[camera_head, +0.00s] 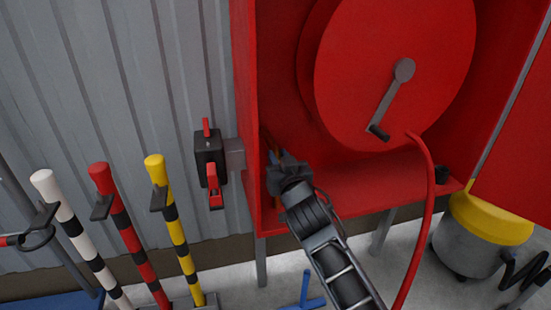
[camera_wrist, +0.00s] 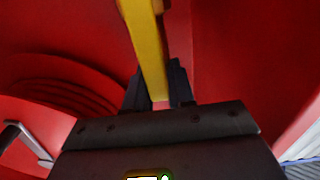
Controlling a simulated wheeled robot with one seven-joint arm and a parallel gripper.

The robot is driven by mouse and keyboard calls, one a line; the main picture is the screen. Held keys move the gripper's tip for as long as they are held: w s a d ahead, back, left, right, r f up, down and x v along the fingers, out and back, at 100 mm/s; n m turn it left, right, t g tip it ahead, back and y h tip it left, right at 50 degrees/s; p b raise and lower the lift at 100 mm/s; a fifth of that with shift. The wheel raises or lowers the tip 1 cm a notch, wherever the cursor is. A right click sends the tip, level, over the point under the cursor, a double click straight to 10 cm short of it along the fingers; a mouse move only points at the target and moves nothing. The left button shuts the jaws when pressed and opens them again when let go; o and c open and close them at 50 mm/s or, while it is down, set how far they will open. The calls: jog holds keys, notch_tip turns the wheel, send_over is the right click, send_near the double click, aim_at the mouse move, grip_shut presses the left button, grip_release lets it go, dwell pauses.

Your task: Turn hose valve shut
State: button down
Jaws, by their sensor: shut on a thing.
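A yellow bar, which looks like the hose valve's lever (camera_wrist: 146,45), runs down the middle of the wrist view and ends between my fingers. My gripper (camera_wrist: 158,85) is shut on it. In the head view my gripper (camera_head: 276,165) reaches into the lower left of the red hose cabinet (camera_head: 245,90), close to its left wall. There the lever and the valve body are mostly hidden by my gripper; only a thin orange-brown sliver shows by the fingers. I cannot tell the valve's position.
The red hose reel (camera_head: 395,60) with its grey crank (camera_head: 392,95) fills the cabinet. A red hose (camera_head: 430,190) hangs down on the right. A black box with a red lever (camera_head: 209,160) is on the wall at left. Striped posts (camera_head: 175,230) and a yellow-topped bin (camera_head: 485,225) flank the cabinet.

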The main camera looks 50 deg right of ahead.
jog(key=shift+s+d+m, duration=0.1)
jog(key=shift+d+m, duration=0.05)
jog(key=shift+m, duration=0.15)
jog(key=s+d+f+m+b, duration=0.1)
jog(key=d+f+m+b, duration=0.1)
jog(key=m, duration=0.3)
jog(key=s+d+f+m+b, duration=0.2)
jog(key=f+m+b, duration=0.1)
jog(key=m, duration=0.2)
jog(key=s+d+f+m+b, duration=0.1)
jog(key=d+f+m+b, duration=0.1)
jog(key=m, duration=0.4)
jog(key=shift+s+d+f, duration=0.3)
jog(key=shift+f, duration=0.3)
jog(key=shift+w+f+m, duration=0.1)
jog(key=shift+f+m, duration=0.3)
jog(key=shift+m, duration=0.3)
jog(key=shift+a, duration=0.1)
jog(key=c, duration=1.2)
grip_release()
jog(key=shift+o, duration=0.8)
